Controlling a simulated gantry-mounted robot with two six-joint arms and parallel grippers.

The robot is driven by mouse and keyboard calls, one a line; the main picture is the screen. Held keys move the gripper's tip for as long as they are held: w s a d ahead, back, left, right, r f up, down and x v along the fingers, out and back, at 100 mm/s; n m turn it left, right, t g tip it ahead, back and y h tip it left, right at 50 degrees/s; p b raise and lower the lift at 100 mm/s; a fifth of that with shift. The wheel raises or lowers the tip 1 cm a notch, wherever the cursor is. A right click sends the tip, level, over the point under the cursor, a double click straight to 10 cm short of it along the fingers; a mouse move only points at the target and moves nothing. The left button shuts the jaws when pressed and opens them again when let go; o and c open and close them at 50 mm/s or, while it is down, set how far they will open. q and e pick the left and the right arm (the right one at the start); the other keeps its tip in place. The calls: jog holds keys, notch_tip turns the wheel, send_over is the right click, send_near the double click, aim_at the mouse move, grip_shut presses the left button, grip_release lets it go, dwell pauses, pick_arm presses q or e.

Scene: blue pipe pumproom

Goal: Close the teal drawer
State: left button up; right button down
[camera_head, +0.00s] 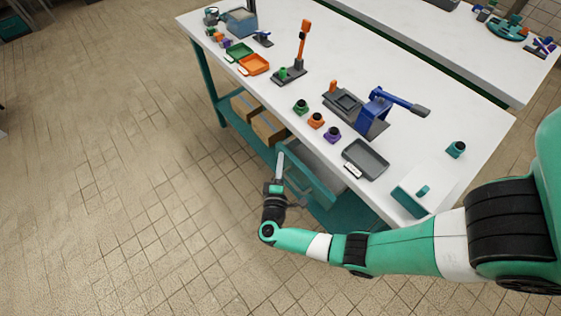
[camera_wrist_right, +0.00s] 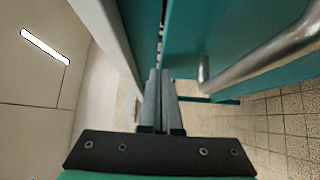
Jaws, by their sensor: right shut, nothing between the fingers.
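The teal drawer (camera_head: 318,185) sits under the near side of the white workbench and is pulled out, with part of its grey inside showing behind the teal front. Its metal bar handle is on the front and shows large in the right wrist view (camera_wrist_right: 262,58). My right gripper (camera_head: 280,156) is shut and empty, beside the drawer front near its far end. In the right wrist view, the shut fingers (camera_wrist_right: 158,74) point along the teal front, with the handle to their right. I cannot tell whether they touch the drawer. My left gripper is not in view.
The white bench top (camera_head: 305,135) holds a grey tray (camera_head: 366,159), a blue lever press (camera_head: 376,106), an orange lever tool (camera_head: 303,45) and several small knobs. Cardboard boxes (camera_head: 267,127) stand on the teal lower shelf. The tiled floor (camera_head: 120,190) left of the bench is clear.

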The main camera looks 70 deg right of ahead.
aim_at(291, 154)
jog(key=d+p, duration=0.1)
jog(key=s+d+p, duration=0.1)
jog(key=d+p, duration=0.1)
jog(key=shift+s+r, duration=0.25)
jog(key=shift+s, duration=0.15)
jog(key=shift+s+d+f, duration=0.1)
jog(key=shift+s+d, duration=0.05)
jog(key=shift+d, duration=0.2)
jog(key=shift+f, duration=0.1)
jog(key=shift+a, duration=0.1)
